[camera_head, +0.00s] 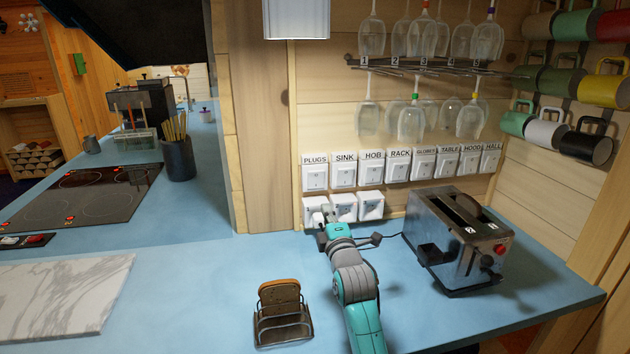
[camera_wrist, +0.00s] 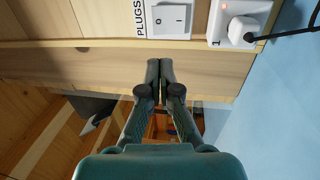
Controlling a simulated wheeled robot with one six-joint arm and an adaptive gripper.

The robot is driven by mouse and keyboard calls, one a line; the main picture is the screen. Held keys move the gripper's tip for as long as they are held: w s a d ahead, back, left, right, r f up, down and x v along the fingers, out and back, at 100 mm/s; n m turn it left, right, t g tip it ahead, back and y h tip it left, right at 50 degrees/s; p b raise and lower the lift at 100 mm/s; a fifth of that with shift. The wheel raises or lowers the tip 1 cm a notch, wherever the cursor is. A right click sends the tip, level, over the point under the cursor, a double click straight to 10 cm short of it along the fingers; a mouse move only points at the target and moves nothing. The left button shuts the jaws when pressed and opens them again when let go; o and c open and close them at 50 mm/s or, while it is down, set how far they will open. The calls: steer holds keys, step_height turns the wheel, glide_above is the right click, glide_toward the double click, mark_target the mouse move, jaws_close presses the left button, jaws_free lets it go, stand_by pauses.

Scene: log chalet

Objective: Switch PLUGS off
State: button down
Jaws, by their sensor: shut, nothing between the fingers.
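The PLUGS switch (camera_head: 315,177) is a white wall switch, first at the left of a labelled row. In the wrist view it shows sideways at the top, with its PLUGS label and its rocker (camera_wrist: 172,18) marked 0 and I. I cannot tell which side of the rocker is pressed in. My gripper (camera_wrist: 160,66) is shut and empty. Its fingertips are below the switch in the wrist picture, apart from it, in front of bare wood. In the head view my wrist is beside the lower sockets, and the fingertips are hard to make out.
Below the switches is a socket with a white plug (camera_head: 317,214); it shows a red light in the wrist view (camera_wrist: 242,30). A black cable runs toward the toaster (camera_head: 455,245). A toast rack (camera_head: 282,318) stands on the blue counter (camera_head: 200,270). Glasses (camera_head: 410,122) hang above.

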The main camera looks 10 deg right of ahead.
mark_target(314, 176)
steer(key=shift+w, duration=0.1)
steer(key=w, duration=0.4)
steer(key=w+r, duration=0.1)
steer(key=w, duration=0.4)
steer(key=w+r, duration=0.1)
steer(key=w, duration=0.3)
steer(key=shift+w+r, duration=0.1)
steer(key=shift+w, duration=0.2)
steer(key=shift+w+r+g, duration=0.3)
steer(key=shift+g, duration=0.1)
steer(key=shift+f, duration=0.15)
steer(key=shift+s, duration=0.15)
